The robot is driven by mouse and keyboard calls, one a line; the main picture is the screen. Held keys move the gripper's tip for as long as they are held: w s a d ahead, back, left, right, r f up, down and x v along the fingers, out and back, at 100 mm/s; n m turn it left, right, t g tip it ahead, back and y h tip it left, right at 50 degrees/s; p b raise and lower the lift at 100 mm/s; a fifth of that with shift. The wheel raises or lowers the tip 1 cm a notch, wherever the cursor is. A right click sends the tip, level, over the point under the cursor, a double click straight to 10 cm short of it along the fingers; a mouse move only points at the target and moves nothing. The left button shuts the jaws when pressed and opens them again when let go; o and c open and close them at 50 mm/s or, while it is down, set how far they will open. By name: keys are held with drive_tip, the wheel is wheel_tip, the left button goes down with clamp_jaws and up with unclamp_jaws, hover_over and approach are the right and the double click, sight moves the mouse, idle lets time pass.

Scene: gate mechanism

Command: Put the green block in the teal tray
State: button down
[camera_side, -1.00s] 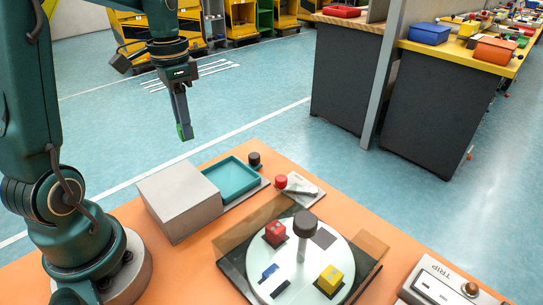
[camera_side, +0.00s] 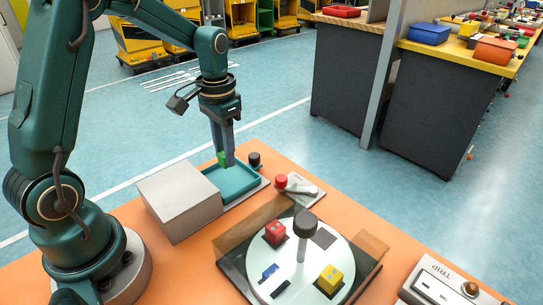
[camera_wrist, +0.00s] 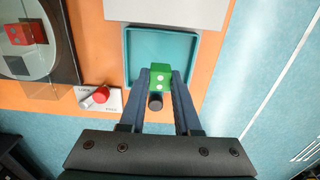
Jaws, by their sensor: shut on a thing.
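The green block (camera_side: 222,158) is held between the fingertips of my gripper (camera_side: 226,160), which is shut on it. In the side view the block is over the teal tray (camera_side: 240,184), near its back edge. In the wrist view the green block (camera_wrist: 160,78), with pale dots on its faces, is between the two fingers, over the near end of the teal tray (camera_wrist: 142,48). No other thing shows in the tray. Whether the block touches the tray floor cannot be told.
A grey box (camera_side: 179,200) stands left of the tray. A black knob (camera_side: 254,159) and a red-knobbed lever plate (camera_side: 298,188) are close by. A turntable (camera_side: 295,262) with red, blue and yellow pieces is in front. A TRIP panel (camera_side: 445,285) is at right.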

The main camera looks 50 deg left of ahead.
drive_tip(key=shift+w+f, duration=0.1)
drive_tip(key=shift+f, duration=2)
drive_tip(key=shift+f, duration=0.15)
drive_tip(key=c, duration=0.6)
unclamp_jaws()
